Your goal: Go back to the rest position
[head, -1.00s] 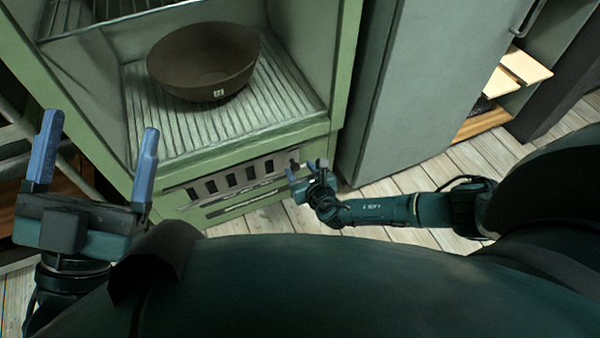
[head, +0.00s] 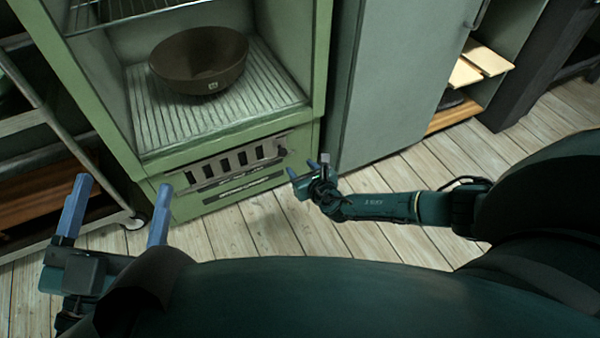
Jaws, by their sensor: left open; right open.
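My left gripper (head: 118,208) is at the lower left, with its two blue fingers wide apart and nothing between them. My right gripper (head: 302,172) is in the middle of the view, in front of the lower right of the green cabinet, small in the picture; its blue fingers are apart and empty. A dark brown bowl (head: 200,78) stands upright on the ribbed shelf inside the open green cabinet (head: 318,110). Both grippers are apart from the bowl.
A grey-green cabinet (head: 395,80) stands to the right of the green one. A rack with wheels (head: 40,180) is at the left. Pale boards (head: 485,60) lie on a shelf at the upper right. The plank floor (head: 255,225) in front of the cabinet is clear.

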